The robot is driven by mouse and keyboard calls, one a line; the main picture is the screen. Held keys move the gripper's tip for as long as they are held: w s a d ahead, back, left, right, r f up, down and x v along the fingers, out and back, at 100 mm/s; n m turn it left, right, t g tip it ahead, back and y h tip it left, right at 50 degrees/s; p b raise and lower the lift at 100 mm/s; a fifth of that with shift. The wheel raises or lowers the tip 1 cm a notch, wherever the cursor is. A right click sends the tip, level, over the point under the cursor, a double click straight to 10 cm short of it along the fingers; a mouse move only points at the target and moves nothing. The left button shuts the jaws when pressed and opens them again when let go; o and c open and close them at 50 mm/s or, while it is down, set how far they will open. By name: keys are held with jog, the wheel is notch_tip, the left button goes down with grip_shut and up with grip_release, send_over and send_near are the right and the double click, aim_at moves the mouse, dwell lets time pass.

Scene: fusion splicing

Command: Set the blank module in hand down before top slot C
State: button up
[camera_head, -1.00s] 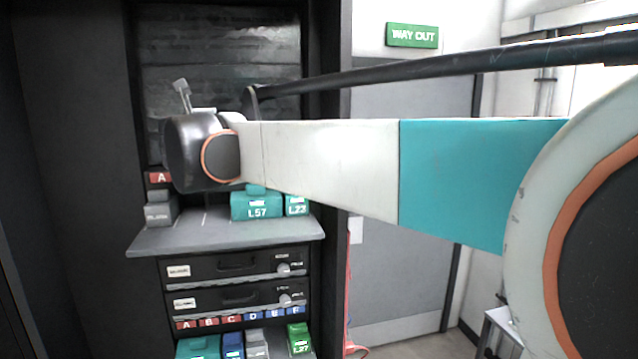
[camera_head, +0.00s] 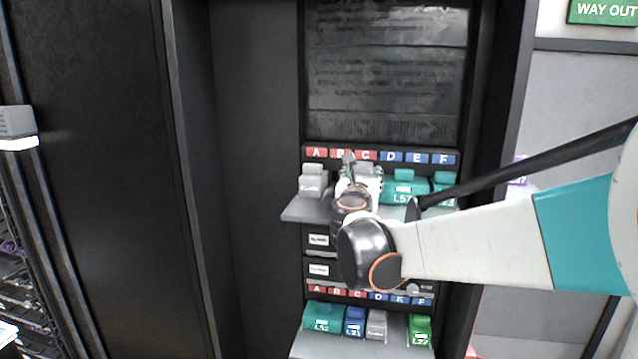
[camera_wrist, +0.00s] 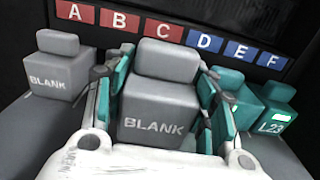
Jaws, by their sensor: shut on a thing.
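In the wrist view my gripper (camera_wrist: 162,118) is shut on a grey blank module (camera_wrist: 155,95), its teal fingers on either side. The module is upright, with its BLANK label facing the camera, below label C (camera_wrist: 163,27). Label C also shows in the head view (camera_head: 366,155). My gripper (camera_head: 362,175) appears there over the top shelf, with the held module (camera_head: 368,170) mostly hidden behind my wrist. I cannot tell whether the module's base touches the shelf.
Another grey blank module (camera_head: 312,181) stands on the top shelf (camera_head: 303,211) below A. Teal module L57 (camera_head: 405,187) and teal L23 (camera_wrist: 275,115) stand to the right. Drawers (camera_head: 318,240) and a lower shelf (camera_head: 320,345) with several modules are below.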

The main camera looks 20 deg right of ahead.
jog(key=shift+f, duration=1.65)
jog(key=shift+f, duration=0.2)
jog(key=o, duration=1.1)
jog(key=shift+r, duration=0.1)
